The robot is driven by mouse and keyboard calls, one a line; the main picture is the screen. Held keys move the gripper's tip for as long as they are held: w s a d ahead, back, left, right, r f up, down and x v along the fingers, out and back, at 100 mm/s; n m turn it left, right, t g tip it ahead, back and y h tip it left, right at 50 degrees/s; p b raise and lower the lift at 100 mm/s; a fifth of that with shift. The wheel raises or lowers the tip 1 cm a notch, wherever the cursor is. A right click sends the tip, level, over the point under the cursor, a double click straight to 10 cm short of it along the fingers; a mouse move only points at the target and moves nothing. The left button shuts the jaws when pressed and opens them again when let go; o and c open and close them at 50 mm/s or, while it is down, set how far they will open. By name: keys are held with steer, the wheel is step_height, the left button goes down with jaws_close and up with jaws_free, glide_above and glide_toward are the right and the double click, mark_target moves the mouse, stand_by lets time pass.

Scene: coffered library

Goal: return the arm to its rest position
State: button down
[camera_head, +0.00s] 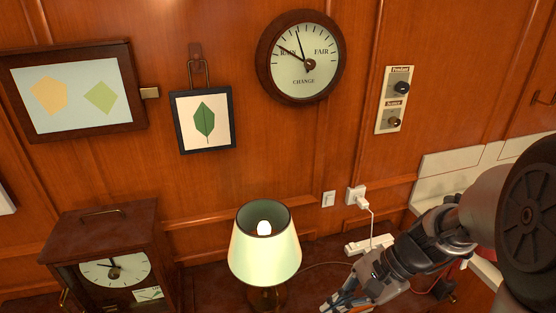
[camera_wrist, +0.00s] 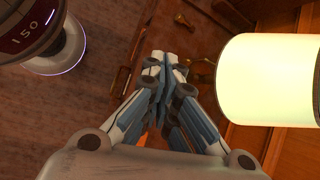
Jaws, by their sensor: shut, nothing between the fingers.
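My gripper (camera_head: 338,304) is at the bottom right of the head view, at the end of my arm that comes in from the right edge. In the wrist view my gripper (camera_wrist: 166,62) has its fingertips together, with nothing between them. It is to the right of the lit table lamp (camera_head: 265,250) in the head view and apart from it. The lamp's shade also shows at the right of the wrist view (camera_wrist: 268,80). The fingertips are near the bottom edge of the head view.
A carriage clock (camera_head: 110,225) stands left of the lamp. A power strip (camera_head: 368,245) with a white cord lies behind my arm. A barometer (camera_head: 302,58), pictures (camera_head: 203,121) and a knob panel (camera_head: 394,100) are on the wall. A round device (camera_wrist: 45,40) shows at the wrist view's upper left.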

steer(key=s+d+r+n+t+h, duration=0.2)
steer(key=s+r+n+t+h, duration=0.2)
steer(key=s+r+n+h, duration=0.3)
steer(key=shift+s+r+n+t, duration=0.4)
steer(key=shift+s+r+n, duration=2)
steer(key=shift+s+n, duration=0.3)
steer(key=shift+s, duration=0.1)
